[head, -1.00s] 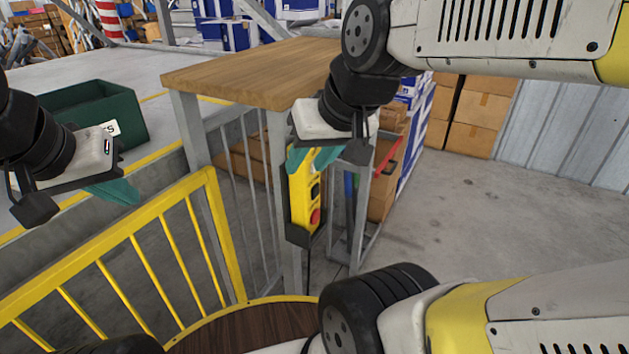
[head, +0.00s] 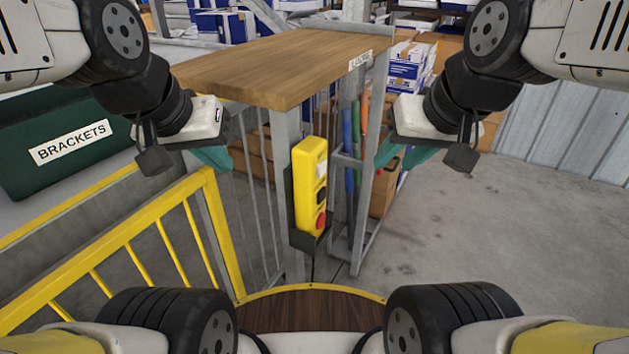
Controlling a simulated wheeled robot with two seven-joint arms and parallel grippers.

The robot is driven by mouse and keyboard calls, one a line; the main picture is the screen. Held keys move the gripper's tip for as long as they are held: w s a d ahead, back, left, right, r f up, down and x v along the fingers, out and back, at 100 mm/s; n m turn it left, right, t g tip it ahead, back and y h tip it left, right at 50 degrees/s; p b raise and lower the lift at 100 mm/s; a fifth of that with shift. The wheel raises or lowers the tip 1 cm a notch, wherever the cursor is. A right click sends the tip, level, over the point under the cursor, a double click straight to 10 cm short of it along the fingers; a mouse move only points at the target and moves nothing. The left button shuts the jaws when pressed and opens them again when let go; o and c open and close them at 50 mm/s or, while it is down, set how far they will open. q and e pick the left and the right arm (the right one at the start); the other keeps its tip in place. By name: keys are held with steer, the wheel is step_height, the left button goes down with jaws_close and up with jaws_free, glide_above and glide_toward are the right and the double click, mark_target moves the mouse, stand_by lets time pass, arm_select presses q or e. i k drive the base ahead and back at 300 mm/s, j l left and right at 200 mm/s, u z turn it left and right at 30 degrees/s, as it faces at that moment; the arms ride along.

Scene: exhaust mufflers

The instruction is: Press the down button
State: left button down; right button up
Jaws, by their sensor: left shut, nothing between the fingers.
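A yellow control box (head: 311,185) hangs upright on a grey post below the wooden tabletop in the head view. Its front has a pale button (head: 321,168) at the top, a black button (head: 321,195) below it and a red button (head: 320,221) near the bottom. I cannot read any markings on them. My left gripper (head: 214,157) is shut and empty, left of the box and apart from it. My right gripper (head: 402,157) is to the right of the box, also apart from it. Its teal fingertips are partly hidden, so its opening is unclear.
The wooden tabletop (head: 270,65) overhangs behind the box. A yellow railing (head: 165,240) runs along the left. A green bin (head: 60,170) labelled BRACKETS stands at the left. Blue and red-orange rods (head: 348,150) stand in a rack right of the box. Floor at right is clear.

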mark_target(321, 194)
steer(key=k+j+z, duration=0.15)
steer(key=k+z, duration=0.55)
steer(key=z, duration=0.2)
